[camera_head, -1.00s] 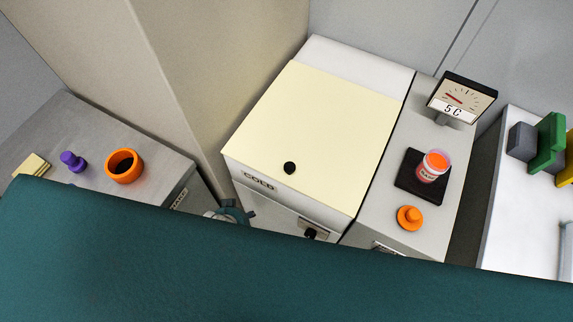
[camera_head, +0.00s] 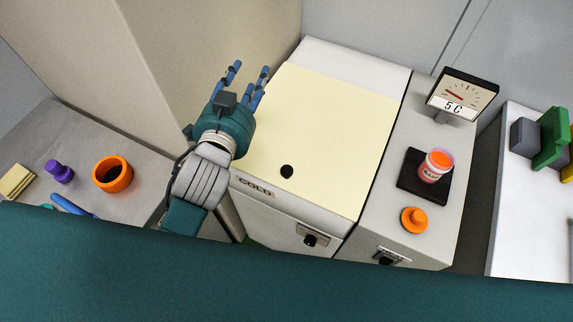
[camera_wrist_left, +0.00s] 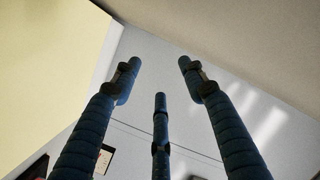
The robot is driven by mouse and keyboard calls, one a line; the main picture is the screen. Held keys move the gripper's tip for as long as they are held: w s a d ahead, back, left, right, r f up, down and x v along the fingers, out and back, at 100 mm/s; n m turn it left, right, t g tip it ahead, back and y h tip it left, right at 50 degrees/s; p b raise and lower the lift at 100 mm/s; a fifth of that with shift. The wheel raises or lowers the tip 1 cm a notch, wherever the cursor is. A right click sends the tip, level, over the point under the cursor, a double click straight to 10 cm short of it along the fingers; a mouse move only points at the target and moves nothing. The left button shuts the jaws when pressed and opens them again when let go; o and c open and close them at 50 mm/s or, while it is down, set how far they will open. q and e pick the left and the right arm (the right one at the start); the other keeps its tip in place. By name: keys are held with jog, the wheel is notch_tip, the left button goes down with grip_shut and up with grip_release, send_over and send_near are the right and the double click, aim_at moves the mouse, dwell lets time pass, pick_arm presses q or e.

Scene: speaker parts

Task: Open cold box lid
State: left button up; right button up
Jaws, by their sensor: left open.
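The cold box (camera_head: 300,222) stands in the middle of the head view, with "COLD" on its front. Its pale yellow lid (camera_head: 335,120) lies flat and closed, with a black knob (camera_head: 287,171) near its front edge. My left gripper (camera_head: 250,80) is open and empty, its blue fingers spread and pointing toward the back. It is over the lid's left edge in the picture, up and left of the knob, apart from it. In the left wrist view its three fingers (camera_wrist_left: 158,75) hold nothing; a pale yellow surface, likely the lid (camera_wrist_left: 45,60), fills the upper left. My right gripper is not in view.
Right of the box, a grey unit carries a dial marked 5 C (camera_head: 462,95), a jar (camera_head: 435,168) on a black pad and an orange knobbed piece (camera_head: 414,220). On the left surface are an orange ring (camera_head: 113,188) and a purple piece (camera_head: 60,172). A tall beige panel (camera_head: 190,60) stands behind the gripper.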

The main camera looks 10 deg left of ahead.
pick_arm(q)
jog(key=d+r+m+t+h, duration=0.2)
jog(key=d+r+m+h, duration=0.15)
jog(key=r, duration=0.45)
jog(key=d+r+m+t+h, duration=0.25)
jog(key=d+r+m, duration=0.2)
jog(key=r, duration=0.35)
jog(key=s+d+r+m+g+h, duration=0.2)
jog(key=s+d+r+m+h, duration=0.15)
jog(key=d+m+h, duration=0.3)
jog(key=s+d+r+m+g+h, duration=0.3)
jog(key=d+r+m+h, duration=0.2)
jog(key=m+h, duration=0.2)
jog(key=s+d+f+m+g, duration=0.3)
jog(key=s+d+m+g, duration=0.35)
jog(key=m+g, duration=0.4)
jog(key=s+d+f+m+g, duration=0.3)
jog(key=s+d+m+g, duration=0.3)
jog(key=s+m+g, duration=0.4)
jog(key=m+t+y, duration=0.5)
jog(key=m+y, duration=0.3)
jog(key=y, duration=1.2)
send_over(287, 170)
notch_tip(287, 170, down, 25)
notch_tip(287, 170, down, 10)
jog(key=shift+p, duration=1.1)
